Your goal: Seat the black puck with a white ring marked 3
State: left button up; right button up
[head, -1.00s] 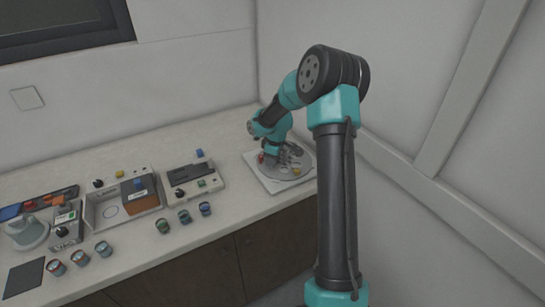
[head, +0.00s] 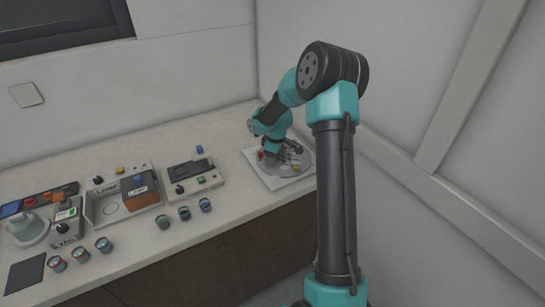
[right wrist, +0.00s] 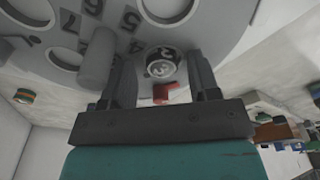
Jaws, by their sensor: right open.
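My right gripper (right wrist: 160,66) points at a grey round plate with numbers around it (right wrist: 225,22). Its two fingers are apart. A small round dark piece with a pale ring (right wrist: 161,66) shows between them; its mark looks like a 3 but is blurred, and I see no grip on it. A red piece (right wrist: 167,93) is beside it, near the palm. In the head view the right gripper (head: 280,158) is low over the plate (head: 301,159) at the counter's right end, and its fingertips are hard to make out. My left gripper is out of view.
Left of the plate are a dark-topped device (head: 190,172), a lamp tray (head: 95,213) and a vac box (head: 66,228). Several small jars (head: 184,213) line the front. A grey cylinder (right wrist: 97,58) stands beside the left finger.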

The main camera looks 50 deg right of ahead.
jog(key=shift+s+a, duration=0.1)
notch_tip(320, 180, up, 17)
jog(key=s+d, duration=0.1)
jog(key=shift+s+r, duration=0.15)
jog(key=shift+s, duration=0.25)
jog(key=shift+w+a, duration=0.1)
dwell(0.7)
